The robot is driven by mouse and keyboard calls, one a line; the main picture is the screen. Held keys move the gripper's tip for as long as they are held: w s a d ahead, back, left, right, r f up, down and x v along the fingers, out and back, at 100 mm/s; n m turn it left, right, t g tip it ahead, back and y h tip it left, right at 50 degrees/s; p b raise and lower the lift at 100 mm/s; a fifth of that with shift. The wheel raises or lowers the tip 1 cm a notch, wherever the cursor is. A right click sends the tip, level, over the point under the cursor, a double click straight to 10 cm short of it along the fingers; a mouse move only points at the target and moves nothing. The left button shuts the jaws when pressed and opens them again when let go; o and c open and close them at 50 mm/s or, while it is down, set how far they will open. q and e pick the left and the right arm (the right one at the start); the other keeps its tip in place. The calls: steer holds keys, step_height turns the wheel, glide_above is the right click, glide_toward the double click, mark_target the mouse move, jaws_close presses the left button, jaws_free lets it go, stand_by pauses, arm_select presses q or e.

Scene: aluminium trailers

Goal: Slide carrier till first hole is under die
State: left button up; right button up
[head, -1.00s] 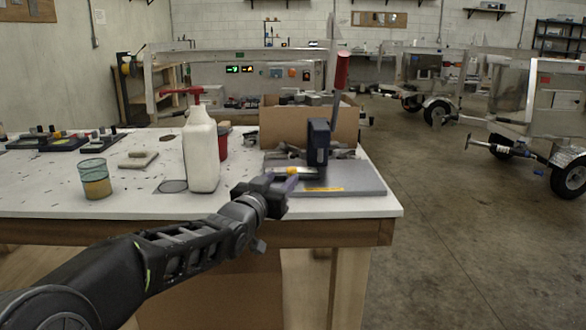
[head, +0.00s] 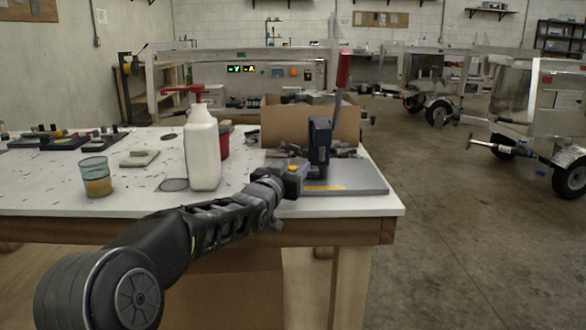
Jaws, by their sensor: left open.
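A dark blue press (head: 319,146) with a red-handled lever (head: 343,70) stands upright on a grey base plate (head: 355,182) at the table's right end. The carrier is mostly hidden behind my left gripper; a small yellow-orange piece (head: 293,167) shows at the gripper's tip, just left of the press. My left gripper (head: 297,176) is open, over the left part of the base plate and close to the press. The die and the carrier's holes are too small or hidden to make out. My right gripper is not in view.
A white pump bottle (head: 202,148) stands left of my left gripper, with a red container (head: 224,142) behind it. A cardboard box (head: 283,124) is behind the press. A glass cup (head: 96,177) stands at the left. The table's front right corner is clear.

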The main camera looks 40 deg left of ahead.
arm_select(q)
jaws_close()
stand_by(1.3)
